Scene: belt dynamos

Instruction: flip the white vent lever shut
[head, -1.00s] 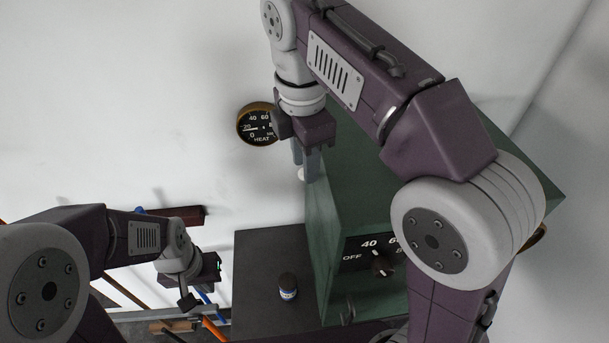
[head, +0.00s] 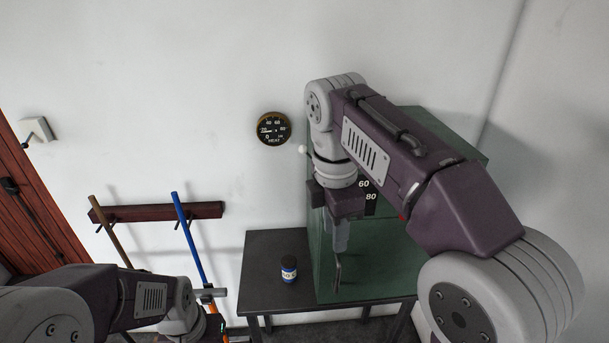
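The white vent lever's round knob (head: 303,148) shows at the upper left side of the green cabinet (head: 325,265), just left of my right wrist. Most of its stem is hidden, so I cannot tell its full angle. My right gripper (head: 341,248) hangs in front of the cabinet, fingers pointing down, well below the knob and apart from it. Its fingers overlap in this view, so their gap cannot be judged. My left gripper (head: 214,326) is low at the bottom edge, partly cut off, far from the lever.
A round heat gauge (head: 273,129) is on the wall left of the cabinet. A dark handle (head: 338,277) shows below my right fingers. A blue-labelled jar (head: 289,269) stands on the dark table (head: 262,285). A wall rack (head: 150,213) holds poles at left.

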